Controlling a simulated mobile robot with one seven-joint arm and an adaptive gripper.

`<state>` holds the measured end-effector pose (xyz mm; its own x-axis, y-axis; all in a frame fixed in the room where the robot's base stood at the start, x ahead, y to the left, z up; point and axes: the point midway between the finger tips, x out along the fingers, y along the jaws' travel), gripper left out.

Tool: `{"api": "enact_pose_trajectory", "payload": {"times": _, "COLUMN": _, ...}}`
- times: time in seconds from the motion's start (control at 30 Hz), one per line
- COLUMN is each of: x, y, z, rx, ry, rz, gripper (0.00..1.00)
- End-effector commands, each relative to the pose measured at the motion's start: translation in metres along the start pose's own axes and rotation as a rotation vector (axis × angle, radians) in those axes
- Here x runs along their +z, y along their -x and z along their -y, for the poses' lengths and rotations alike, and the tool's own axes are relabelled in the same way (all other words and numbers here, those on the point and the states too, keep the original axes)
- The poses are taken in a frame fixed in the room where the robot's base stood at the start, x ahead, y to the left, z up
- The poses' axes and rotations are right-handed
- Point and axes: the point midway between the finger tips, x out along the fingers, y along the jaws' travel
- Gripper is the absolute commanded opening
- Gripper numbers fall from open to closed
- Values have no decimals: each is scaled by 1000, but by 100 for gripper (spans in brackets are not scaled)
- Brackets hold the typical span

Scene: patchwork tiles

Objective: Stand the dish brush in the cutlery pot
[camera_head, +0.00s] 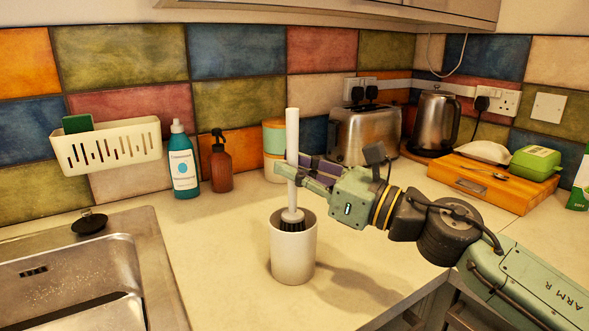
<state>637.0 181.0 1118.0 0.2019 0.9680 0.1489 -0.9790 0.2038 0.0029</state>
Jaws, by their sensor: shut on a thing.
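The dish brush (292,135) has a long white handle, a white round head and dark bristles. It is upright, with its bristles at the mouth of the cutlery pot. The cutlery pot (293,257) is a plain white cylinder standing on the counter. My gripper (293,174) comes from the right and is shut on the brush's handle, above the pot. The lower ends of the bristles are hidden behind the pot's front rim, and the pot's inside is mostly hidden too.
A sink (75,280) lies at the left. A teal bottle (183,165), an amber spray bottle (220,165) and a canister (273,140) stand behind the pot. A toaster (364,135), kettle (434,122) and wooden board (487,184) are at the back right. The counter around the pot is clear.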

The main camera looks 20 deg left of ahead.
Motion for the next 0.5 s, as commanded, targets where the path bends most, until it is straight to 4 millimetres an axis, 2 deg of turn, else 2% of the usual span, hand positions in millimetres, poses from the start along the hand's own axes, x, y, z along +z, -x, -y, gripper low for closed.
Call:
{"api": "enact_pose_trajectory", "payload": {"times": 0.03, "x": -8, "y": 1, "z": 0, "rx": 0, "ry": 0, "rz": 1, "gripper": 0}}
{"api": "enact_pose_trajectory", "payload": {"times": 0.5, "x": -39, "y": 6, "z": 0, "rx": 1, "ry": 2, "rz": 2, "gripper": 0}}
